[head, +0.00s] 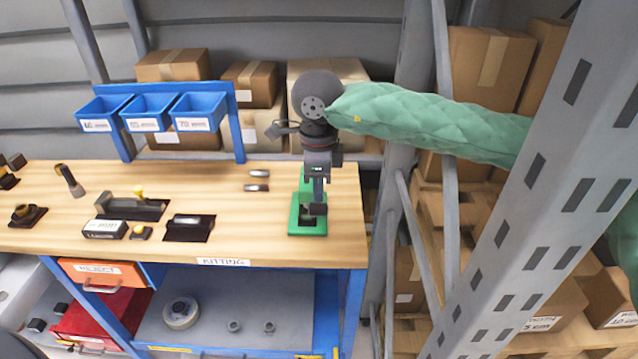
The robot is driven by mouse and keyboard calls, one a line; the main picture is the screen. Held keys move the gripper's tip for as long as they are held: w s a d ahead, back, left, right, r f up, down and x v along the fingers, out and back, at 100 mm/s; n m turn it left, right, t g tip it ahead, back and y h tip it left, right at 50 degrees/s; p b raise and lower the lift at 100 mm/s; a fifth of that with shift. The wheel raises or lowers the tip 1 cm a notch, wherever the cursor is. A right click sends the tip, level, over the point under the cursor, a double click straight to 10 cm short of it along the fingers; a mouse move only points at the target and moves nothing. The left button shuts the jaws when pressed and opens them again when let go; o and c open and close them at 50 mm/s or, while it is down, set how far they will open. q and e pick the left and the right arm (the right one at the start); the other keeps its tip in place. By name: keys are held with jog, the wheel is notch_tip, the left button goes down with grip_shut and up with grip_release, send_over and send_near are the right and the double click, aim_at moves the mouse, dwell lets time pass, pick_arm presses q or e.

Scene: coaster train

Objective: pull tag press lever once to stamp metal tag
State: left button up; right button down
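The tag press, with a green base (294,226), stands at the right end of the wooden workbench. My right gripper (317,200) comes down from above over the press and covers much of it. A dark block-like part (318,209) shows at the fingertips; I cannot tell whether it is the lever's end or part of the gripper. Whether the fingers are open or shut on the lever is not clear. Any metal tag in the press is hidden. Two small metallic pieces (257,187) lie on the bench left of the press. My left gripper is not in view.
The workbench (270,225) holds a dark tray (188,228) and several dark fixtures at left. Blue bins (198,112) hang behind. An orange reject drawer (100,275) is below. A grey perforated rack post (560,190) stands close on the right. Bare wood surrounds the press's left side.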

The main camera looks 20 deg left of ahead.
aim_at(318, 204)
jog(key=shift+f, duration=0.2)
jog(key=shift+s+d+f+b, duration=0.1)
jog(key=shift+s+f+b, duration=0.15)
jog(key=shift+f+b, duration=0.4)
jog(key=shift+s+f+b, duration=0.2)
jog(key=shift+f+b, duration=0.25)
jog(key=shift+b, duration=0.25)
jog(key=shift+f, duration=0.15)
jog(key=shift+s+d+f+b, duration=0.1)
jog(key=shift+s+f+b, duration=0.15)
jog(key=shift+f+b, duration=0.6)
jog(key=shift+r, duration=0.25)
notch_tip(318, 204, up, 13)
jog(key=shift+p, duration=0.35)
dwell(1.0)
